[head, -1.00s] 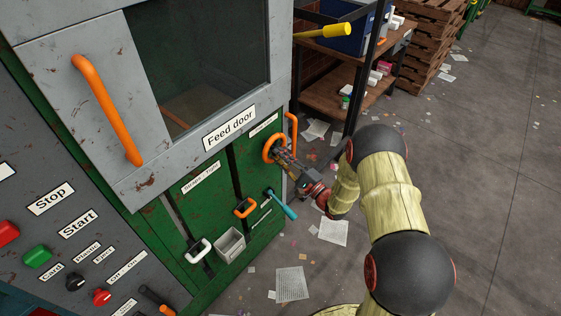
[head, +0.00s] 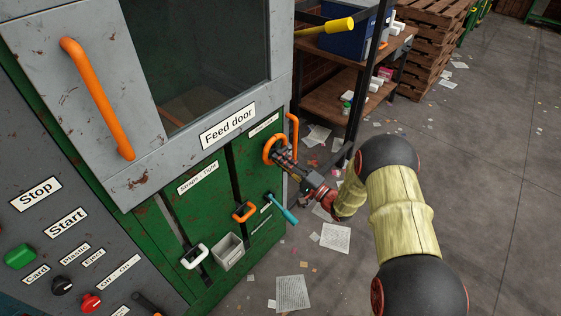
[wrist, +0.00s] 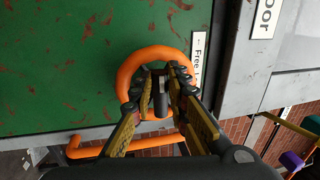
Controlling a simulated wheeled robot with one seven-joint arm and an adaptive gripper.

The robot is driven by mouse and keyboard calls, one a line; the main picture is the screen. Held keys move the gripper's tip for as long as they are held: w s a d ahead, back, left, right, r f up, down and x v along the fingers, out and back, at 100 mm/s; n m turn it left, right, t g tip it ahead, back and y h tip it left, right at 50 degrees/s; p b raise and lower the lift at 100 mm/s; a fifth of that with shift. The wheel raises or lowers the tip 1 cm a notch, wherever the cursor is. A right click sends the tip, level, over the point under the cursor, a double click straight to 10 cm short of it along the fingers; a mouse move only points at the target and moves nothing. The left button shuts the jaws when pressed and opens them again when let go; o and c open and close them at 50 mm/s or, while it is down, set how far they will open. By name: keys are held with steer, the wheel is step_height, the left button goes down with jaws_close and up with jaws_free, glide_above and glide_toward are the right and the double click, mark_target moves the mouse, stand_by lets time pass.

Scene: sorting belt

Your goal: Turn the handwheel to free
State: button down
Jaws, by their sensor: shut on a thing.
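The orange handwheel (head: 268,146) is mounted on the green machine front, below and right of the "Feed door" label. It also shows in the wrist view (wrist: 124,84) as a thick orange ring. My gripper (head: 277,152) is at the wheel, with its fingers reaching over the lower part of the ring. In the wrist view my gripper (wrist: 160,84) is shut on the wheel, around its dark middle part; the exact contact is partly hidden by the fingers. A small label (wrist: 198,62) beginning "Free" sits right of the wheel.
An orange bar handle (head: 292,135) stands right beside the wheel. Below are a teal-handled lever (head: 282,208), an orange slider handle (head: 244,211) and a grey box (head: 229,252). A shelf rack (head: 350,100) stands behind. Papers lie on the open floor at right.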

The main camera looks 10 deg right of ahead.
steer(key=shift+f, duration=0.15)
steer(key=c, duration=1.7)
jaws_free()
steer(key=v, duration=1.2)
